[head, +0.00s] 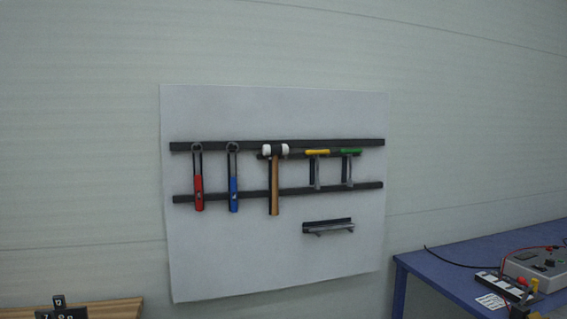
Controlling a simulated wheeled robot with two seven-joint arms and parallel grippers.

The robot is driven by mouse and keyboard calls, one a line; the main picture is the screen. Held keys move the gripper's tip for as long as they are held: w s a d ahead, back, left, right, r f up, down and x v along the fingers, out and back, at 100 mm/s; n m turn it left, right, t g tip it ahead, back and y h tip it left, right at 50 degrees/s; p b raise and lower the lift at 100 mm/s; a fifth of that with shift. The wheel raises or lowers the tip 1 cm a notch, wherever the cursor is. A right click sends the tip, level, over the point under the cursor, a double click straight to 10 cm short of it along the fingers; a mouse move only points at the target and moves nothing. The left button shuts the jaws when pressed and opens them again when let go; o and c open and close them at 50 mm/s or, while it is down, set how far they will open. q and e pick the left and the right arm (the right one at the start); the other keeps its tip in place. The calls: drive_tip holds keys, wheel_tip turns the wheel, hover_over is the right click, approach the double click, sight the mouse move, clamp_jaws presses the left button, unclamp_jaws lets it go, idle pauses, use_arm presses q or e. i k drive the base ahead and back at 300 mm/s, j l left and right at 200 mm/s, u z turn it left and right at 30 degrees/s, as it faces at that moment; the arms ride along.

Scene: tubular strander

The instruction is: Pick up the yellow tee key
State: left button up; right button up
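The yellow tee key (317,153) hangs on a white tool board on the wall. Its yellow crossbar is at the top and its grey shaft points down. A similar tee key with a green handle (350,152) hangs just to its right. A mallet with a white-ended head and wooden handle (275,180) hangs to its left. Neither of my grippers shows in the head view.
The tool board (230,270) also carries a red-handled wrench (199,190), a blue-handled wrench (234,190) and a small dark shelf (328,227). A blue table (450,265) with electrical equipment stands at lower right. A wooden surface (110,309) shows at lower left.

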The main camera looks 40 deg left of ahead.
sight(317, 183)
drive_tip(key=i+j+u, duration=0.2)
drive_tip(key=i+u, duration=0.65)
drive_tip(key=i, duration=0.15)
